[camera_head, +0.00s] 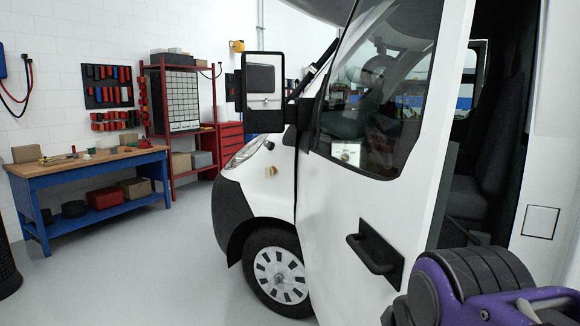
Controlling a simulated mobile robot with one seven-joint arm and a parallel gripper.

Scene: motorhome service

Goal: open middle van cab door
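The white van cab door (345,205) stands partly open. Its rear edge is swung out from the van body, and the dark cab interior with a seat (490,165) shows through the gap. The black door handle (375,250) is on the outer panel below the window. A purple and dark grey part of my own arm is at the lower right, in front of the door opening. My gripper's fingers cannot be made out, so I cannot tell whether anything touches the door.
The black side mirror (264,92) sticks out at the door's front edge. A blue workbench (95,172) and a red shelf rack (182,110) stand along the left wall. The grey floor (150,265) between the bench and van is clear.

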